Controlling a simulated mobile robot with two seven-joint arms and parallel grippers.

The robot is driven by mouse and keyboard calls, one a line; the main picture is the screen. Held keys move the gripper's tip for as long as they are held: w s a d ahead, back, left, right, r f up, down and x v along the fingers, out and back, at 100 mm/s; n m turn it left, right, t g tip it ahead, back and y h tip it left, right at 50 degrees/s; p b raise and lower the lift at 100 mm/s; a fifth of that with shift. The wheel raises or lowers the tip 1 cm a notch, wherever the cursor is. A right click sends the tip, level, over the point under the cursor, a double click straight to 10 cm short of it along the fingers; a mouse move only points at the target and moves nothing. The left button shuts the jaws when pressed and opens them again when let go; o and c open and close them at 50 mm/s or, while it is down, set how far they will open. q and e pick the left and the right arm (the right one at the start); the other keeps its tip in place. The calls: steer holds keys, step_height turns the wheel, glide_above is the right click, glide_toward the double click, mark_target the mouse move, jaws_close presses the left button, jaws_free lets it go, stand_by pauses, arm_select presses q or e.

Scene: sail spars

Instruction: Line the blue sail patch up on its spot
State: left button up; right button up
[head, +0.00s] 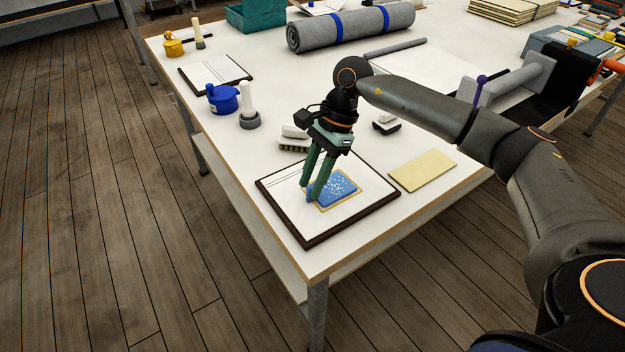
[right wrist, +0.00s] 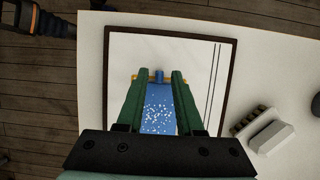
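The blue sail patch (head: 337,187), speckled white, lies on or just above the white sheet of a dark-framed board (head: 278,204). A yellow border shows along its edges in the head view. My right gripper (head: 313,195) has its green fingers pointing down at the patch's left end. In the right wrist view the blue patch (right wrist: 159,107) shows between the fingers, with blue and yellow at the tips (right wrist: 159,76). The fingers seem to hold it there, though they hide the exact contact. My left gripper is not in view.
A pale yellow sheet (head: 423,171) lies right of the board. A brush (head: 294,145) and a dark-based block (head: 386,124) stand behind it. The table corner is close to the board.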

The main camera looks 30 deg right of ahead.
step_height(320, 180, up, 6)
steer(key=p, duration=0.3)
steer(key=shift+f, duration=0.1)
stand_by(0.5)
